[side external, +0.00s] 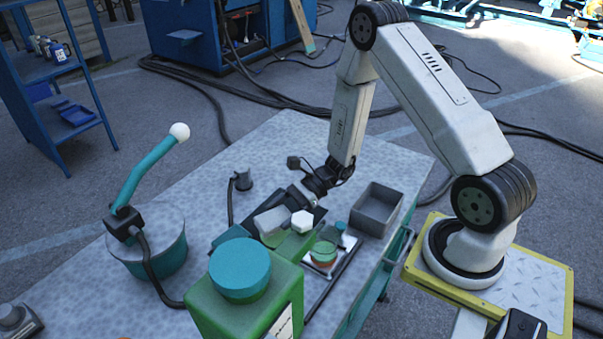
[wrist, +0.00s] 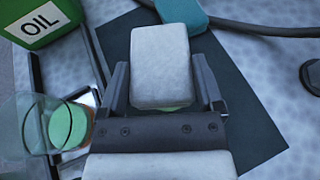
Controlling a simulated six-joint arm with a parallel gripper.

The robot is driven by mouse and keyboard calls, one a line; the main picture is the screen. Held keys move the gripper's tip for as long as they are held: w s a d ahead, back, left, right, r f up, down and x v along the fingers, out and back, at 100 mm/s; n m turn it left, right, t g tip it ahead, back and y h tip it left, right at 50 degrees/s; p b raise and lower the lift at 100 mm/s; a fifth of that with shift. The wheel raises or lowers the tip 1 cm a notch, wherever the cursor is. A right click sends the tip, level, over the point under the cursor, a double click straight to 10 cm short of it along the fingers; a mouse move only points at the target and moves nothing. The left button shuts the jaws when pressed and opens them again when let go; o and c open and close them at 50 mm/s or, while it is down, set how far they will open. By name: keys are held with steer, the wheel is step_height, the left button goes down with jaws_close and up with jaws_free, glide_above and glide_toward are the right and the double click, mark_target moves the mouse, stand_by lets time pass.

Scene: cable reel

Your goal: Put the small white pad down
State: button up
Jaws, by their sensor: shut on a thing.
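The small white pad (wrist: 160,62) is between the two fingers of my gripper (wrist: 163,88) in the wrist view, and the gripper is shut on it. A bit of green shows at the pad's near edge. Behind the pad in that view lies a dark flat mat (wrist: 240,120). In the side view the pad (side external: 270,221) appears pale and tilted beside my gripper (side external: 291,207), over the dark mat. I cannot tell how far the pad is above the mat.
A green oil can (wrist: 40,22) and a clear cup with green inside (wrist: 66,126) stand left of the gripper. A teal block (wrist: 183,13) lies past the pad. A grey open bin (side external: 377,211) and a large green can (side external: 235,300) stand on the table (side external: 290,145).

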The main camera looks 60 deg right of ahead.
steer(key=shift+f, duration=1.75)
steer(key=shift+f, duration=0.1)
steer(key=o, duration=1)
steer(key=shift+v, duration=6.1)
steer(key=shift+a, duration=0.15)
